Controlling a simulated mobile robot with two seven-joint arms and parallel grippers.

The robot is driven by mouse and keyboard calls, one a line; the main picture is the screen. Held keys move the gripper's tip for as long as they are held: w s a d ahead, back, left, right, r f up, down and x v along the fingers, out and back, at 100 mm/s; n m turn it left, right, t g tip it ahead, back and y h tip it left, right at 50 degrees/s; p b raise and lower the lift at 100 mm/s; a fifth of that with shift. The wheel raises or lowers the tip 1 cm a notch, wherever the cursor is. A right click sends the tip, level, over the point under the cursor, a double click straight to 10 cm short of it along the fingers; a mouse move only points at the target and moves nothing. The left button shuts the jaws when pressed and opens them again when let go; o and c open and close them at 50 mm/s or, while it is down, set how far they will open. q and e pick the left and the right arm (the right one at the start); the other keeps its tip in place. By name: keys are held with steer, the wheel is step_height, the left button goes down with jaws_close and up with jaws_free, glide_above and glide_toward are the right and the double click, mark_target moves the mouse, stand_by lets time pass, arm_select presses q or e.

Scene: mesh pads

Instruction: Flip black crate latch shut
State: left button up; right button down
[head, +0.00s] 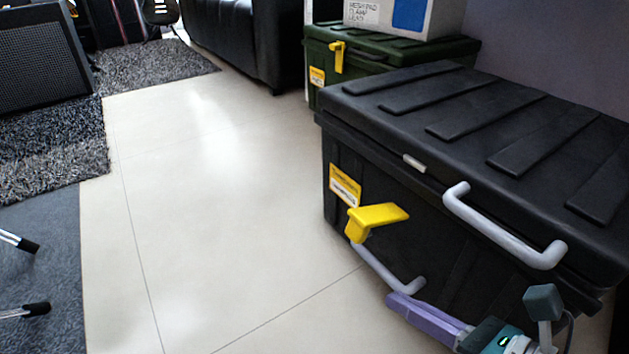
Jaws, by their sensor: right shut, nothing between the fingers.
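The black crate (350,128) stands on the right with its ribbed lid (450,90) down. Its yellow latch (378,216) sticks outward from the front wall, swung away from the small pale catch (414,163) on the lid's edge. A yellow and white label (345,184) is beside the latch. My right gripper (396,301) comes in from the bottom right, shut and empty, its purple fingers low before the crate. The fingertips are below the latch, apart from it, near the lower grey handle (392,272). My left gripper is out of view.
A grey handle (505,228) juts from the crate's lid side, above my right gripper. Behind stands a green crate (395,66) with its yellow latch (338,57) upright and a box (440,18) on top. Pale floor left of the crate is clear.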

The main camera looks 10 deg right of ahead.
mark_target(376, 223)
steer(key=f+b+x, duration=0.1)
steer(key=b+x, duration=0.5)
steer(key=x, duration=0.4)
steer(key=r, duration=0.1)
steer(key=d+r, duration=0.1)
steer(key=r, duration=0.2)
steer(key=shift+w+d+r, duration=0.25)
steer(key=shift+r, duration=0.15)
